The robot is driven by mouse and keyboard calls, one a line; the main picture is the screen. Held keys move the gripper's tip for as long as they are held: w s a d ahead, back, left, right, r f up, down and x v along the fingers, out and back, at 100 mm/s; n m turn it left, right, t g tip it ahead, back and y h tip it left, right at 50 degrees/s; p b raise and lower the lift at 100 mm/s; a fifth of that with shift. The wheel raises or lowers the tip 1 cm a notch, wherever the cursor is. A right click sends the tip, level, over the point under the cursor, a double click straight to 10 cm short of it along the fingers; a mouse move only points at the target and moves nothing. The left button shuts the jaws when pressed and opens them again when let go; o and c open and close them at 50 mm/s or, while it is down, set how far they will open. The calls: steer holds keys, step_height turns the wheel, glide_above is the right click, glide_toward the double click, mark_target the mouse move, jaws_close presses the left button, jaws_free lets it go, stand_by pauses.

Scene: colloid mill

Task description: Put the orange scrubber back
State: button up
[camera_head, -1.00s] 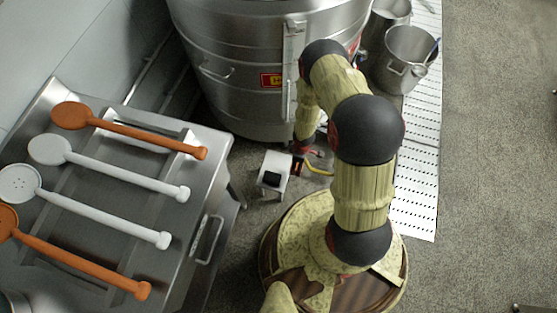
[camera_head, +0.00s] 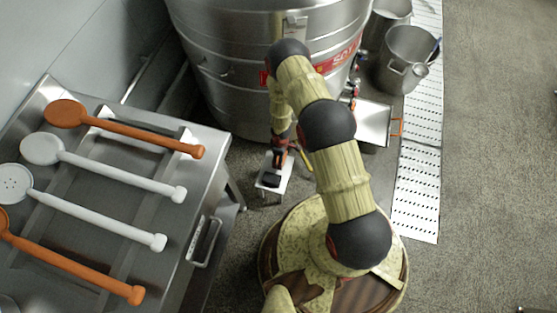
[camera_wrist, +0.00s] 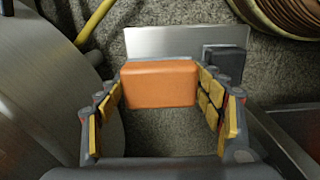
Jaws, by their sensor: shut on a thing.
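The orange scrubber (camera_wrist: 158,83) is a rounded block between the two padded fingers of my gripper (camera_wrist: 162,98) in the wrist view. My gripper is shut on it, with a finger at each side. In the head view my gripper (camera_head: 281,150) points down at the far end of a small pale stand (camera_head: 284,184), and the scrubber is hardly visible there. A black block (camera_wrist: 224,59) sits on the right part of the stand's flat metal top (camera_wrist: 165,42). The scrubber overlaps the near edge of that top; I cannot tell whether they touch.
A large steel vessel (camera_head: 225,95) rises close behind my gripper. A steel table (camera_head: 215,180) with orange and white paddles stands at the left. A yellow hose (camera_wrist: 95,22) lies near the stand. A square steel tray (camera_head: 372,126) and pots (camera_head: 408,57) are at the right.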

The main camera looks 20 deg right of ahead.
steer(key=shift+w+a+f, duration=0.2)
steer(key=shift+w+f, duration=0.2)
steer(key=shift+f, duration=0.1)
steer(key=shift+f, duration=0.1)
steer(key=shift+w+a+f, duration=0.15)
steer(key=shift+f, duration=0.1)
steer(key=shift+f+b, duration=0.75)
steer(key=shift+f, duration=0.6)
steer(key=shift+f, duration=0.1)
steer(key=shift+f, duration=0.1)
steer(key=o, duration=1.3)
